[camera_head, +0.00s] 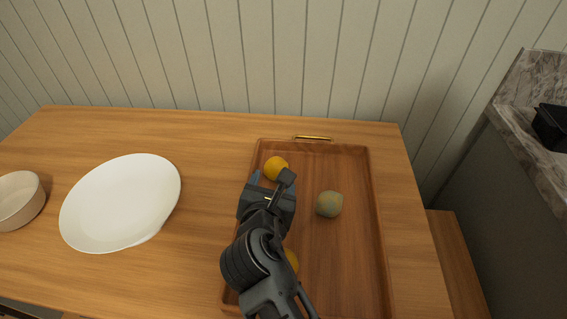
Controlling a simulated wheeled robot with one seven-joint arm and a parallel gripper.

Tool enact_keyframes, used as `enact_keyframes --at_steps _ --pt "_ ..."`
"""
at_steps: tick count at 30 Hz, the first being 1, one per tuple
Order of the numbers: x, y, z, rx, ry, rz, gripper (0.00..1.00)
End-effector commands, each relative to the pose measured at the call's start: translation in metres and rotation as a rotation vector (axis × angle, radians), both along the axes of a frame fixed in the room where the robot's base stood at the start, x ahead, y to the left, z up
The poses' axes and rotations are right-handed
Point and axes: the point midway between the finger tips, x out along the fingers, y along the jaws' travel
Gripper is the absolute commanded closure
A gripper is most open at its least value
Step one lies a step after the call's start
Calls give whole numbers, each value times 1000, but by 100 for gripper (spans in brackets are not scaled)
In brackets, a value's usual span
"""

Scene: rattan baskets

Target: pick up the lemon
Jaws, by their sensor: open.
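A rounded yellow-orange fruit (275,168), which may be the lemon, lies in the wooden tray (350,165) near its far left corner. My gripper (271,180) is open, with its fingertips at the near side of this fruit. I cannot tell whether the fingers are around it or above it, or whether they touch it. A second yellow fruit (292,260) is mostly hidden behind my arm, so I cannot tell which of the two is the lemon.
A greenish-brown round fruit (329,204) lies in the tray, right of my gripper. The tray has raised rims and a brass handle (314,138). A white plate (120,205) and a bowl (18,200) stand left on the wooden table (215,135).

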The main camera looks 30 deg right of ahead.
Motion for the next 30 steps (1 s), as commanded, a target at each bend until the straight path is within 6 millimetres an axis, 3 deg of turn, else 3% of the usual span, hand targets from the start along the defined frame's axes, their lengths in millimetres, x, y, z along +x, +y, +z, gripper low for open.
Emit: enact_keyframes --at_steps 30 --pt "47 -30 -21 3 -3 0 35"
